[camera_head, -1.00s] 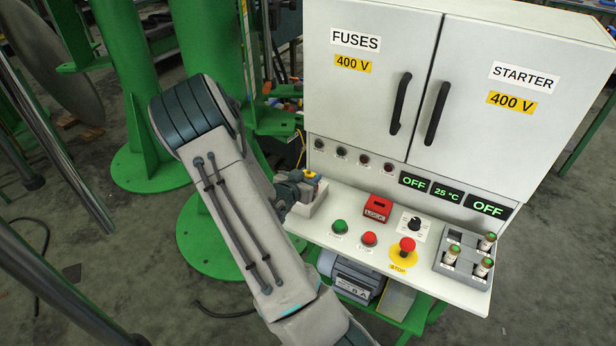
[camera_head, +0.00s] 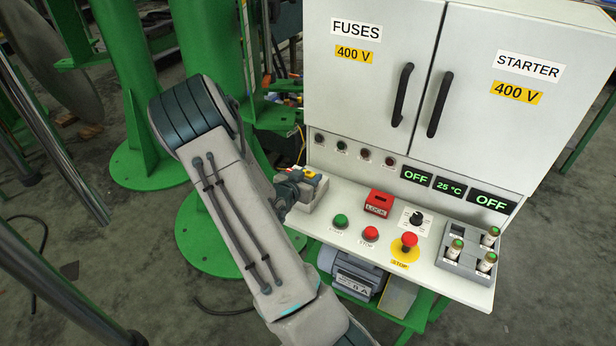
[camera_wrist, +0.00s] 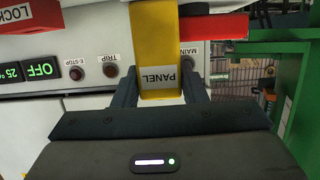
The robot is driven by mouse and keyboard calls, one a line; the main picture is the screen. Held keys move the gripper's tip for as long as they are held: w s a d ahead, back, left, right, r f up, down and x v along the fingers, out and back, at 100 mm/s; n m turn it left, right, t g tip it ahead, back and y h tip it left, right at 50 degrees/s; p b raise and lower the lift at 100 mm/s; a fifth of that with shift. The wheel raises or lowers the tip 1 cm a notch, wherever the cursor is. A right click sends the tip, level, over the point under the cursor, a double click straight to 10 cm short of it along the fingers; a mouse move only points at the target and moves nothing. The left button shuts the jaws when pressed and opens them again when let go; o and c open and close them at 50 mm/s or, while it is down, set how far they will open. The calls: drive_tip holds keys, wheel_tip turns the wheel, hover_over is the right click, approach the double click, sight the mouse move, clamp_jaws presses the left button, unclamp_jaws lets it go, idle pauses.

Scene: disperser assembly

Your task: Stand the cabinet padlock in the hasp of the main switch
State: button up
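My gripper (camera_wrist: 160,92) has its two dark fingers on either side of a yellow block marked PANEL (camera_wrist: 160,45), the cabinet padlock by its label, and looks shut on it. The label is upside down in the wrist view. The padlock's far end runs out of the top of that view. A red bar (camera_wrist: 215,27) and a grey piece lie close beside it; I cannot tell if they touch it or whether they belong to the main switch. In the head view my gripper (camera_head: 300,183) is at the console's left end, with a little yellow (camera_head: 309,174) showing; the hasp is not clear.
A red LOCK box (camera_head: 379,203), push buttons (camera_head: 341,220), a red stop knob (camera_head: 409,240) and a grey fuse tray (camera_head: 462,262) stand on the console to the right. The cabinet doors (camera_head: 375,60) rise behind. A light grey box (camera_head: 312,196) is beside my gripper.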

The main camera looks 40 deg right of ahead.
drive_tip(key=o, duration=0.4)
drive_tip(key=v, duration=1.3)
drive_tip(key=shift+a+r, duration=0.15)
drive_tip(key=shift+a, duration=0.25)
